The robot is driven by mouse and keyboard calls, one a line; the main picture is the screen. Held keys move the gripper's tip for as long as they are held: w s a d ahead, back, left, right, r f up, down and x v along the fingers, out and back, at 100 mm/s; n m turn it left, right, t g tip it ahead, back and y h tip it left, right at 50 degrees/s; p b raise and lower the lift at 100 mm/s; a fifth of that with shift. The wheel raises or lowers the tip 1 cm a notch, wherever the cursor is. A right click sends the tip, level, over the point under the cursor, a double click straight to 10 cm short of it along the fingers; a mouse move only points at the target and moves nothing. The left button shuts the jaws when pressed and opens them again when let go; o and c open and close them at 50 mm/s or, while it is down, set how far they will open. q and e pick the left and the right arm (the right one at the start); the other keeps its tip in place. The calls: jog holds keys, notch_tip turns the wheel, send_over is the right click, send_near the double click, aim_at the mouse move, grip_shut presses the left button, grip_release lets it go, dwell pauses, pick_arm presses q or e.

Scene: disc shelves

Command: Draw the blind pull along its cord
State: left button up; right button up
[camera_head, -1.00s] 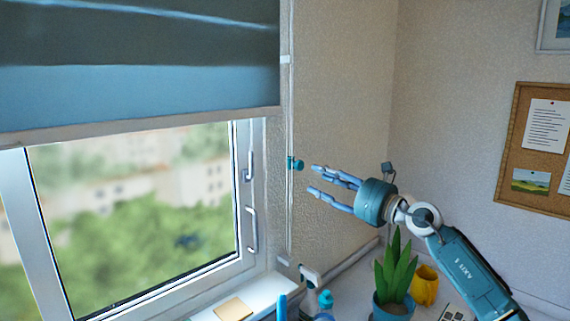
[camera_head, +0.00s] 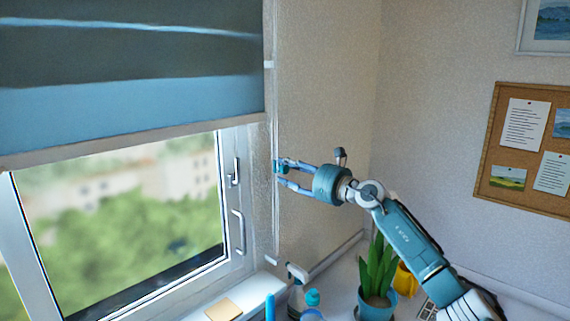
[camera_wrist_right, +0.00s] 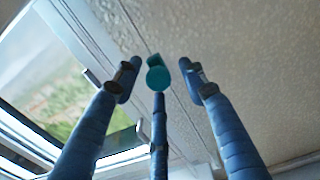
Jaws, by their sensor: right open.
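The blind pull (camera_head: 278,167) is a small teal piece on a thin vertical cord (camera_head: 275,215) beside the window. It also shows in the right wrist view as a round teal knob (camera_wrist_right: 158,77). My right gripper (camera_head: 281,173) is open, with its blue fingers spread around the pull. In the wrist view the knob lies between the fingertips, close to the middle finger; whether any finger touches it I cannot tell. The blue striped blind (camera_head: 140,85) hangs over the upper part of the window. My left gripper is not in view.
Below stand a potted plant (camera_head: 377,270), a yellow cup (camera_head: 405,280) and a spray bottle (camera_head: 297,290). A tan square (camera_head: 223,309) lies on the sill. Window handles (camera_head: 238,230) are left of the cord. A corkboard (camera_head: 519,190) hangs on the right wall.

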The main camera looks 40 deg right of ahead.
jog(key=shift+w+a, duration=0.2)
jog(key=shift+w, duration=0.65)
